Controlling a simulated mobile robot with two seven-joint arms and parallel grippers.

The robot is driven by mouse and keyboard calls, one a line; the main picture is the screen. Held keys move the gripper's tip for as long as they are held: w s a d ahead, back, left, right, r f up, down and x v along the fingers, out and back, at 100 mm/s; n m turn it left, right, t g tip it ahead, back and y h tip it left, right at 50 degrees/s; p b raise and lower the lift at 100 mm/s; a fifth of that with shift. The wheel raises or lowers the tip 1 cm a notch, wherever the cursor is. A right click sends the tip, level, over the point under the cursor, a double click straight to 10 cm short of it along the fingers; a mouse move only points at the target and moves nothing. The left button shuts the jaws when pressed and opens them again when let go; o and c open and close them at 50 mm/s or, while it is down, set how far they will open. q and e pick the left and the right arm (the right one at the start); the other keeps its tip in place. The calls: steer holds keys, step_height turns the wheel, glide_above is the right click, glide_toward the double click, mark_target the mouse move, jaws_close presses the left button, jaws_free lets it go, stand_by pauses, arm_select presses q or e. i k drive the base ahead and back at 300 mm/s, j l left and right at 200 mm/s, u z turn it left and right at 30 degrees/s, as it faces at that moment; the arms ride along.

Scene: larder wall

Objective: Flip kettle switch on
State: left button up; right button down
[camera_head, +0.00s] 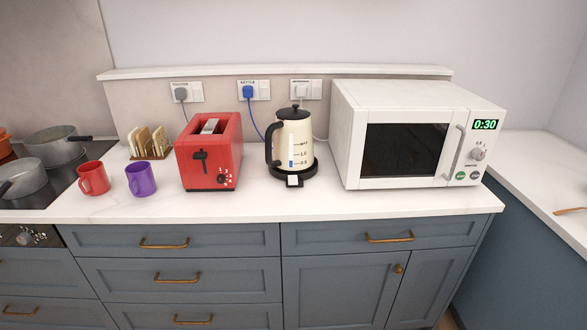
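A cream kettle (294,134) with a black lid and black handle stands upright on its black base on the white counter. Its handle is on the left side, and a water gauge with a blue level mark shows on its front. A small white switch (293,181) sits at the front of the kettle base; I cannot tell its position. A blue plug (248,91) is in the wall socket marked for the kettle, and its blue cord runs down behind the kettle. Neither of my grippers is in view.
A red toaster (209,155) stands left of the kettle, and a white microwave (405,136) reading 0:30 stands close on its right. A red mug (93,178) and a purple mug (141,179) are further left. The counter (258,203) in front of the kettle is clear.

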mark_target(292, 180)
steer(key=i+j, duration=0.8)
steer(key=i+z, duration=0.05)
